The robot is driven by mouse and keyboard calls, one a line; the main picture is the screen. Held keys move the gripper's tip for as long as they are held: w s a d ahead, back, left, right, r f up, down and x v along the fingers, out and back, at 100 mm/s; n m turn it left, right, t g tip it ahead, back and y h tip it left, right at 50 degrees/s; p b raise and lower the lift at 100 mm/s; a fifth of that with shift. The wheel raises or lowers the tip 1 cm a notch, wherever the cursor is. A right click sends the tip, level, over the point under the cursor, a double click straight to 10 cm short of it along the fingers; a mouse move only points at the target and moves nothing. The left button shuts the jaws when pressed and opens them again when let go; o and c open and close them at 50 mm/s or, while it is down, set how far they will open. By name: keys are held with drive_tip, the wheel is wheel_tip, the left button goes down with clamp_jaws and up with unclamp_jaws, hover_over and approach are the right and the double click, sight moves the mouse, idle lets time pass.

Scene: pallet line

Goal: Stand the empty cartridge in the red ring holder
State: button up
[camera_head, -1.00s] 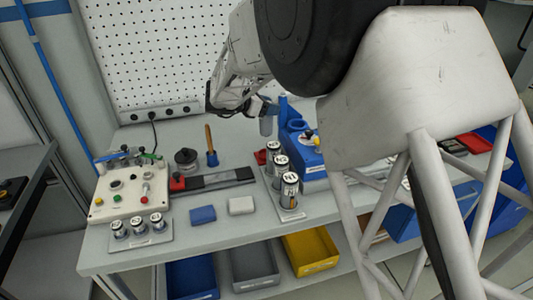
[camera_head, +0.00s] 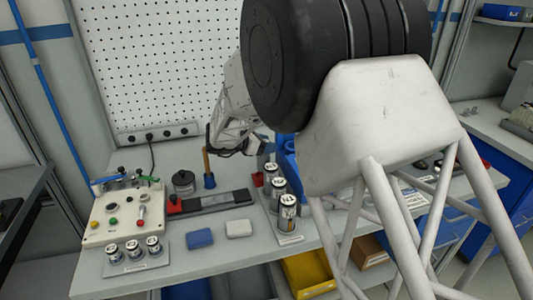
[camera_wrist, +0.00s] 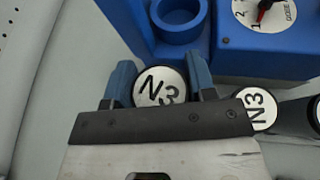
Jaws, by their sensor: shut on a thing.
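My gripper (camera_wrist: 160,84) has its two blue fingers on either side of a cartridge (camera_wrist: 160,87) with a white top marked N3, and is shut on it. The cartridge's lower body is hidden below its top. In the head view my gripper is mostly hidden by my own arm. A small red piece (camera_head: 257,180) shows left of the row of cartridges; I cannot tell whether it is the red ring holder. No red ring shows in the wrist view.
A blue block with a round opening (camera_wrist: 180,20) lies just beyond the held cartridge, with a dial box (camera_wrist: 265,45) to its right. Another N3 cartridge (camera_wrist: 258,108) stands close to the right finger. A wooden-handled tool (camera_head: 208,168) and control box (camera_head: 122,215) stand left.

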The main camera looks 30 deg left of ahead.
drive_tip(key=shift+f, duration=1.8)
drive_tip(key=shift+f, duration=0.15)
drive_tip(key=o, duration=1)
drive_tip(key=shift+s+a, duration=0.1)
drive_tip(key=shift+s+a+r, duration=0.35)
drive_tip(key=shift+s+r, duration=0.1)
drive_tip(key=shift+s, duration=0.05)
drive_tip(key=v, duration=1)
drive_tip(key=shift+s, duration=0.15)
drive_tip(key=shift+r, duration=0.1)
